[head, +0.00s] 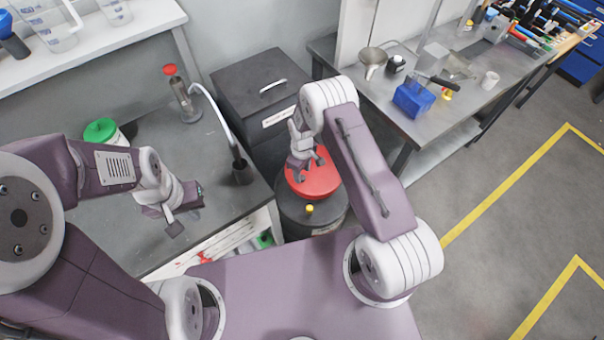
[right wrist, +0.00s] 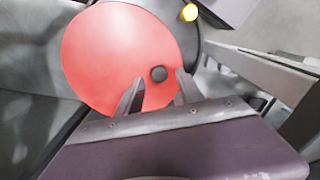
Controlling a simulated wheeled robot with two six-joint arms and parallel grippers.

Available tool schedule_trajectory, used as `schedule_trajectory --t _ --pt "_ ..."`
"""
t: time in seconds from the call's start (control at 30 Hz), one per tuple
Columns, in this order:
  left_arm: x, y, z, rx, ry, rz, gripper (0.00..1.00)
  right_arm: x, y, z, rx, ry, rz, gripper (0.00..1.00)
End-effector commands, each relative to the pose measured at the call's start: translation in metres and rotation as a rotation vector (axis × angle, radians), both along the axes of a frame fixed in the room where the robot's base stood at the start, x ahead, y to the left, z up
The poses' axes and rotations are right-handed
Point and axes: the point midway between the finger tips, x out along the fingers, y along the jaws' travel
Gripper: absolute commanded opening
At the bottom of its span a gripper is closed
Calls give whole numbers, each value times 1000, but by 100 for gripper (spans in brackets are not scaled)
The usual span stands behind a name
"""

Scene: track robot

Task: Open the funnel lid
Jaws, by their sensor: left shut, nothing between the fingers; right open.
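The funnel lid (head: 316,176) is a red disc on top of a dark drum (head: 296,218) and looks closed. My right gripper (head: 308,162) is over the lid. In the right wrist view the red lid (right wrist: 110,55) fills the upper left, with a small dark knob (right wrist: 158,74) near its edge. The open fingers of my right gripper (right wrist: 160,92) lie on either side of the line to the knob, with nothing held. I cannot tell whether they touch the lid. My left gripper (head: 186,212) is shut and empty above the grey bench.
A yellow cap (head: 309,209) sits on the drum beside the lid. A dark box with a handle (head: 262,95) stands behind the drum. The left bench (head: 225,210) holds a red-capped bottle (head: 180,95) and a green-lidded jar (head: 102,135). A cluttered metal table (head: 440,125) stands at right.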

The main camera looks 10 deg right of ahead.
Motion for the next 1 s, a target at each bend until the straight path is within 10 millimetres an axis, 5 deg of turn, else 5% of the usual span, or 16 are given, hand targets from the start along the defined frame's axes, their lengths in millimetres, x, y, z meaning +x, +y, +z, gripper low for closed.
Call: schedule_trajectory --t 0.2,0.43,0.63,1.0 --pt "0 0 3 0 0 0 0 0 0 -23 0 0 -1 45" --pt "0 0 2 0 0 0 0 0 0 -25 0 -1 -1 45" --pt "0 0 2 0 0 0 0 0 0 -24 0 -1 -1 0" --pt "0 0 2 0 0 0 0 0 0 -24 1 -1 -2 0"
